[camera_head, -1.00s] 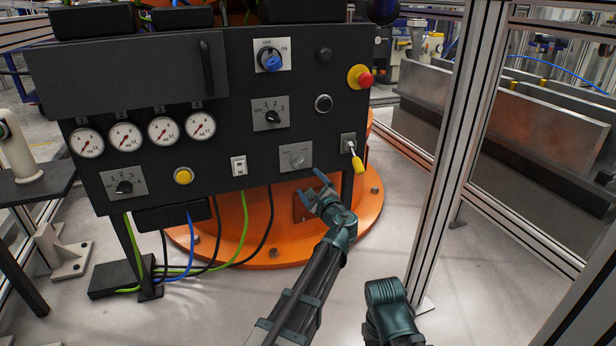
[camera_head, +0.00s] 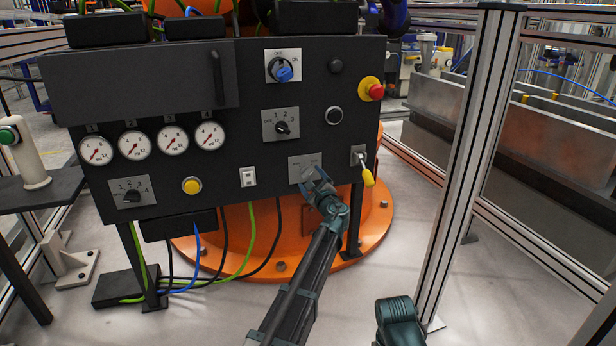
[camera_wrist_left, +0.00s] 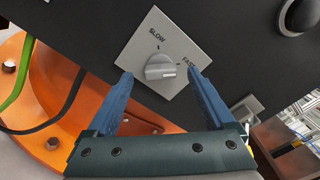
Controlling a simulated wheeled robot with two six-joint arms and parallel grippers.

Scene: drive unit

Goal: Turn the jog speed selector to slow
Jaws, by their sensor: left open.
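The jog speed selector is a grey knob (camera_wrist_left: 160,68) on a light metal plate (camera_wrist_left: 150,28) marked SLOW and FAST in the left wrist view. Its raised grip lies roughly crosswise in that view, its right end towards the FAST mark. In the head view the plate (camera_head: 296,163) sits low on the black panel, partly covered by my left gripper (camera_head: 315,180). My left gripper is open in front of the selector. In the wrist view its blue fingertips (camera_wrist_left: 160,70) are on either side of the knob, with gaps; contact is not visible.
The black panel (camera_head: 330,110) also carries a rotary switch (camera_head: 282,128), a white rocker switch (camera_head: 247,177), a yellow-tagged key switch (camera_head: 366,173) and a red emergency stop (camera_head: 376,91). An aluminium post (camera_head: 470,150) stands to the right.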

